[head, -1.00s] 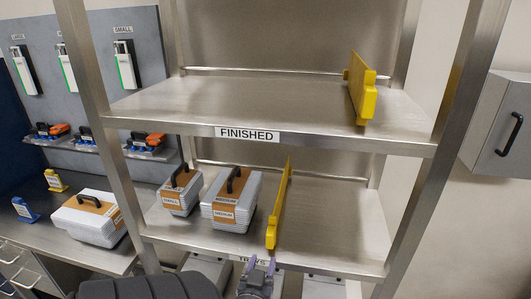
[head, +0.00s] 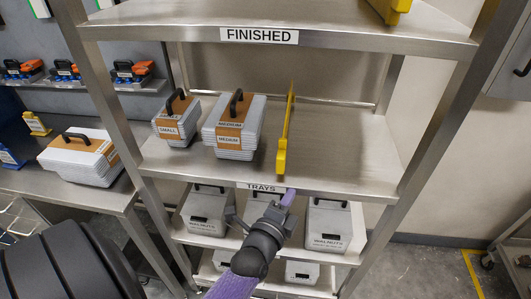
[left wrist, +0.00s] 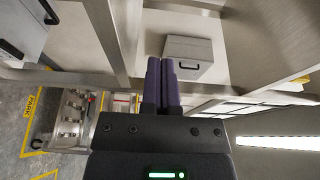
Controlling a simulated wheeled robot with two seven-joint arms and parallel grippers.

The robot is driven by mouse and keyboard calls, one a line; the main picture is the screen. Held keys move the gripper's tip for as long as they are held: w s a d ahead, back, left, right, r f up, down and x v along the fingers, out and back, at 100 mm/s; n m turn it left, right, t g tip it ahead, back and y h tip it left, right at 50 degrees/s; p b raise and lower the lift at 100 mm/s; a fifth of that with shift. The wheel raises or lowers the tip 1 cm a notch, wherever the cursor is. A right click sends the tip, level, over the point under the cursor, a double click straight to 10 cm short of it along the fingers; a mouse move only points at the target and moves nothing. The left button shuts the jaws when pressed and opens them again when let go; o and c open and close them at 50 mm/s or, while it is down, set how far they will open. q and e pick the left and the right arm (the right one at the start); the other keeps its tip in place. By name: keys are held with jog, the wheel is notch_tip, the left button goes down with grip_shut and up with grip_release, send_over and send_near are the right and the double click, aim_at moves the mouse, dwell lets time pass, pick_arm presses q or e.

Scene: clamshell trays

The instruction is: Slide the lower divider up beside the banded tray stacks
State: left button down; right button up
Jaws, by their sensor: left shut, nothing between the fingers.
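The lower yellow divider (head: 284,140) stands on edge on the TRAYS shelf, running front to back. The banded medium tray stack (head: 235,130) is to its left with a narrow gap between them. The smaller banded stack (head: 177,122) stands further left. My left gripper (head: 287,198) is at the shelf's front edge, below and in front of the divider's near end, apart from it. Its purple fingers are together and empty, as the left wrist view (left wrist: 163,82) also shows. The divider cannot be made out in the wrist view. My right gripper is not in view.
The TRAYS shelf (head: 345,165) is bare right of the divider. The FINISHED shelf (head: 190,20) above carries another yellow divider (head: 392,8). Grey WALNUTS boxes (head: 330,228) stand below. Another banded stack (head: 82,157) sits on the left bench. Steel uprights frame the rack.

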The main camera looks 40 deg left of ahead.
pick_arm(q)
jog(key=b+x, duration=0.2)
jog(key=x, duration=0.7)
jog(key=shift+w+d, duration=0.1)
jog(key=s+a, duration=0.1)
jog(key=a, duration=0.2)
jog(key=shift+s, duration=0.4)
jog(key=shift+s+a, duration=0.1)
jog(key=shift+a, duration=0.1)
jog(key=s+a, duration=0.1)
jog(key=a, duration=0.1)
jog(key=s+a, duration=0.1)
jog(key=a, duration=0.1)
jog(key=shift+s, duration=0.25)
